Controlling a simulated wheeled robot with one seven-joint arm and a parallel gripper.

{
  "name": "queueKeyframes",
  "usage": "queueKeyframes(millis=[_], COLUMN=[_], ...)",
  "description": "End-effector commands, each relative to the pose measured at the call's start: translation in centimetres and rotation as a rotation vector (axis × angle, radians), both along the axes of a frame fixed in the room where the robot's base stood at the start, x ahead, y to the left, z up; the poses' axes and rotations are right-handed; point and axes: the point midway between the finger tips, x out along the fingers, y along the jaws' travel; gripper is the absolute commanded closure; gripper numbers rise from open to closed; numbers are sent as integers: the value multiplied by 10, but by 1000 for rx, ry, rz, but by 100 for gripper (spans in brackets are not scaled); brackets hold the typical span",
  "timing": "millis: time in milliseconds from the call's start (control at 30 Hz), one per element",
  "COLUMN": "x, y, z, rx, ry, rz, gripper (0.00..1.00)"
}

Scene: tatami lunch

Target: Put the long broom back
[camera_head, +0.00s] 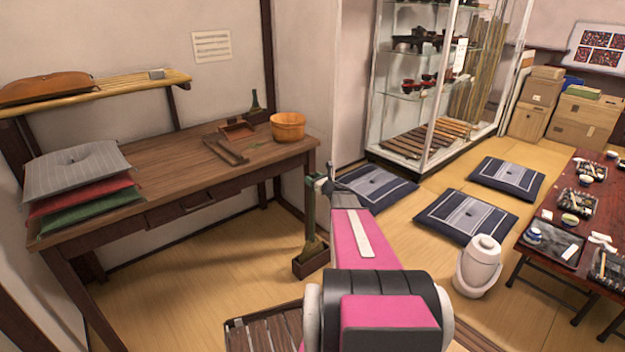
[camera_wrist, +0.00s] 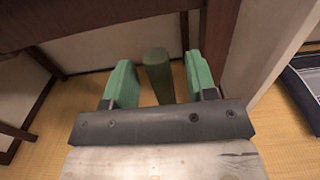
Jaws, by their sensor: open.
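The long broom (camera_head: 310,222) stands upright with its bristles down in a small dark wooden box (camera_head: 310,263) on the floor, by the right end of the desk. My gripper (camera_head: 321,183) is at the top of its green handle, partly hidden by my own arm. In the wrist view, the green fingers of my gripper (camera_wrist: 159,62) are open. The dull green handle (camera_wrist: 158,80) shows between them, with a gap on each side. The bristles and box are not visible in the wrist view.
The wooden desk (camera_head: 165,175) is close on the left, with stacked cushions (camera_head: 80,175), a wooden bucket (camera_head: 288,126) and a small dark green-necked item (camera_head: 255,108). A wall end and floor cushion (camera_head: 372,187) lie to the right. A white canister (camera_head: 480,268) stands on the tatami.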

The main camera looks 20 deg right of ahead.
Motion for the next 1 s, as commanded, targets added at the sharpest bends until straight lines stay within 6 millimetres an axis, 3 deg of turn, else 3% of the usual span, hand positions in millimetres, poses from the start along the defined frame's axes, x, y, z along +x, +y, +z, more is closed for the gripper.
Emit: queueKeyframes(millis=[500, 833, 1000], x=[-83, -96, -101], y=[-29, -33, -3], z=[1, 0, 1], rx=[1, -3, -113], ry=[0, 0, 8], rz=[-2, 3, 77], gripper=[48, 48, 48])
